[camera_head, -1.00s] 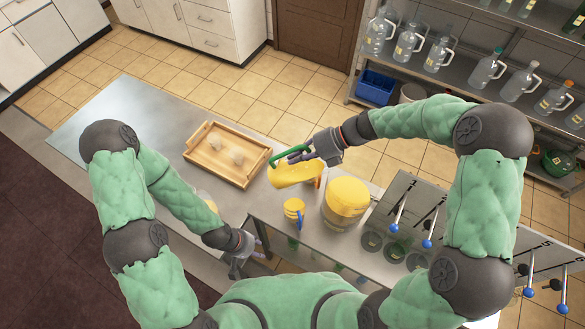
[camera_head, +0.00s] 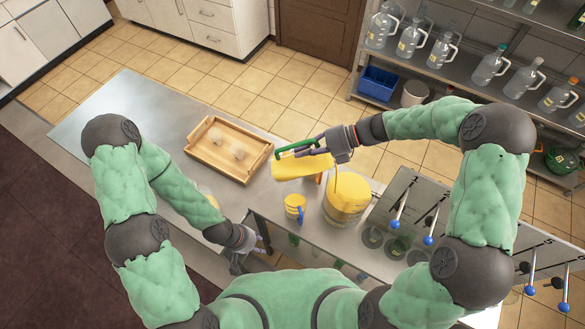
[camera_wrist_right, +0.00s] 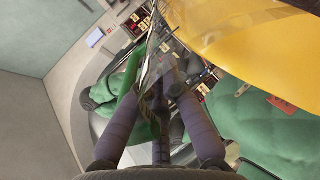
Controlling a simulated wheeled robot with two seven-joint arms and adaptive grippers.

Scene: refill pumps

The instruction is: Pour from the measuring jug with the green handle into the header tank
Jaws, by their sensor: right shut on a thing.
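The measuring jug with the green handle (camera_head: 300,168) is tipped onto its side and holds yellow liquid. My right gripper (camera_head: 312,144) is shut on its green handle, which also shows between the fingers in the right wrist view (camera_wrist_right: 130,75). The jug's yellow body also shows there (camera_wrist_right: 250,45). A large round tank with yellow contents, seemingly the header tank (camera_head: 345,205), stands just right of and below the jug. A thin dark-yellow line runs down from the jug's right end to the tank. My left gripper (camera_head: 252,251) is empty, its fingers apart at the bench's near edge.
A smaller yellow jug with a blue handle (camera_head: 294,207) stands left of the tank. A wooden tray (camera_head: 207,168) with small clear items lies on the bench. A panel with blue-knobbed levers (camera_head: 408,205) stands to the right. Shelves with several jugs are behind.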

